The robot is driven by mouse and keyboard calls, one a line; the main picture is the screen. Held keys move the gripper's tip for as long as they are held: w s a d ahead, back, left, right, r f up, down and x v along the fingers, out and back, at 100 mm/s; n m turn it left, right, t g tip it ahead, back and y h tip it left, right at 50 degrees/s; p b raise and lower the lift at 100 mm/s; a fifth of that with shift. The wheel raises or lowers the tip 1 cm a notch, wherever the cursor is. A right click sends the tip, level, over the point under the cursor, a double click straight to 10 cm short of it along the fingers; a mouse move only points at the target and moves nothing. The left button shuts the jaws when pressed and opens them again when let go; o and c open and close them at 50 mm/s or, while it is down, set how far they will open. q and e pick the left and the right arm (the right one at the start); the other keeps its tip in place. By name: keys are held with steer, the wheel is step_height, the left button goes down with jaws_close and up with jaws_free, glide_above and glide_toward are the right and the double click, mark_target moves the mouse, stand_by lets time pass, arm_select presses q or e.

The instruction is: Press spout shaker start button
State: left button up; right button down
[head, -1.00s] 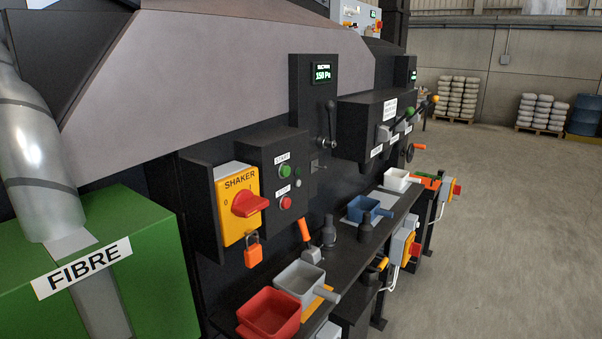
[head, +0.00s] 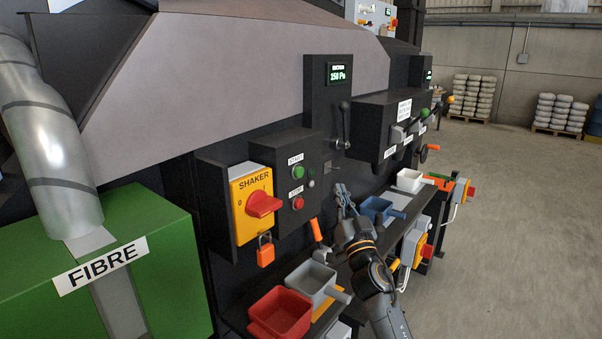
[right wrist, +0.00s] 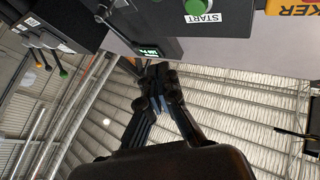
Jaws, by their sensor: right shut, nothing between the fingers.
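The green start button (head: 298,172) sits on a dark control box under a START label, with a red stop button (head: 298,203) below it. To its left is the yellow SHAKER switch plate (head: 251,205) with a red rotary handle. My right gripper (head: 343,192) is shut and empty, to the right of and slightly below the start button, apart from the box. In the right wrist view the shut fingers (right wrist: 158,85) point toward the machine, and the green button (right wrist: 198,6) shows at the top edge, upside down. My left gripper is out of view.
A shelf below holds a red tray (head: 281,313), a grey tray (head: 311,280) and a blue tray (head: 377,210). An orange padlock (head: 265,252) hangs under the switch. A black lever (head: 344,125) stands out above my gripper. Open floor lies to the right.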

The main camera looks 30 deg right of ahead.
mark_target(300, 172)
steer(key=shift+d+r, duration=0.1)
steer(key=shift+r, duration=0.75)
steer(key=w+a+b, duration=0.3)
steer(key=w+b, duration=0.1)
steer(key=w, duration=0.4)
steer(key=shift+w+a, duration=0.15)
steer(key=shift+a, duration=0.05)
steer(key=shift+w+b, duration=0.1)
steer(key=shift+b, duration=0.2)
stand_by(0.8)
steer(key=shift+w+a, duration=0.2)
steer(key=shift+w, duration=0.05)
